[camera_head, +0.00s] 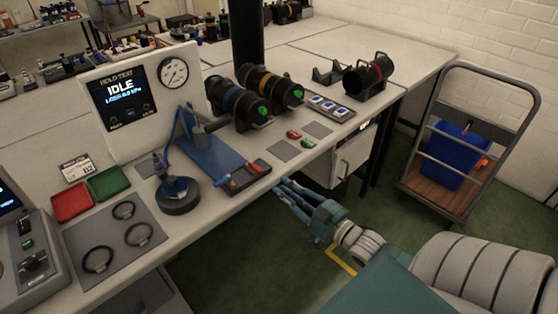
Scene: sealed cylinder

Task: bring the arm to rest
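My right arm comes in from the lower right. Its gripper (281,186) is beside the front edge of the workbench (215,215), over the green floor. Its fingers point up and left toward the bench and look spread, with nothing between them. A black cylinder with a blue band (232,101) and one with a yellow band (268,86) lie side by side on the bench, each with a green end fitting. Another black cylinder with red rings (369,75) lies in a cradle farther right. My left gripper is not in view.
A small tool tray (243,180) lies near the bench edge by my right gripper. A blue fixture (210,153), a black round base (178,196) and a mat with rings (117,240) are further left. A hold test panel (130,100) reads IDLE. A cart (440,190) holds a blue bin.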

